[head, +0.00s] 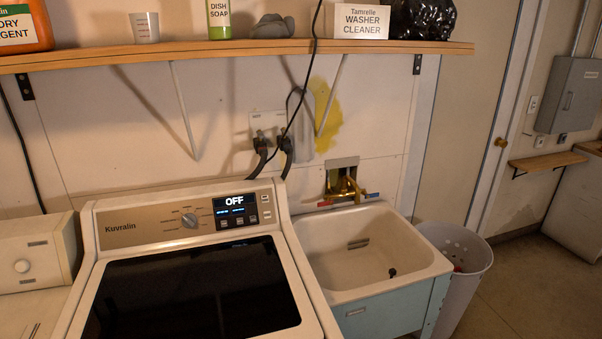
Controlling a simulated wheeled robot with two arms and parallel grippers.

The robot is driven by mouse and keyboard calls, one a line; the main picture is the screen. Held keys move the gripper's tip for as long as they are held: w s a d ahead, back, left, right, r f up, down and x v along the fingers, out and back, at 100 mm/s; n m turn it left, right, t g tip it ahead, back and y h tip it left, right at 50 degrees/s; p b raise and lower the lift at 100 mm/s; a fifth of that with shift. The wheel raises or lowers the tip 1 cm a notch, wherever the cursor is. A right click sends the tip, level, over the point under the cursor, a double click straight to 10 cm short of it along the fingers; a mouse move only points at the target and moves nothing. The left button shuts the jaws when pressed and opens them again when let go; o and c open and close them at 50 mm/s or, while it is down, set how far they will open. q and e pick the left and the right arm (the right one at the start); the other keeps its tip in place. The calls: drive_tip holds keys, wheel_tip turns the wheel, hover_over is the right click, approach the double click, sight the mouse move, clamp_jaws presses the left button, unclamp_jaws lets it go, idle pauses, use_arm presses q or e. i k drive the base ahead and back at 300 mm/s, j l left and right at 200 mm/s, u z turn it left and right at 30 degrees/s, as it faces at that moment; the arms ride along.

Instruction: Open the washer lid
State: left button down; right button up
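The washer (103,268) is a white top-loader with a beige control panel (150,226). The panel has a round dial and a display that reads OFF. Its lid (195,293) has a large dark glass panel in a pale frame and lies flat and shut on top of the washer. The front edge of the lid is cut off by the bottom of the head view. Neither of my grippers shows in the head view.
A utility sink (365,258) with brass taps stands to the washer's right, with a laundry basket (458,262) beyond it. Another white machine (28,262) is at left. A wooden shelf (240,49) with bottles and boxes runs above. Cords hang behind the washer.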

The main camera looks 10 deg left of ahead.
sight(248, 287)
drive_tip(key=k+j+u, duration=0.2)
drive_tip(key=u, duration=0.55)
drive_tip(key=k, duration=0.2)
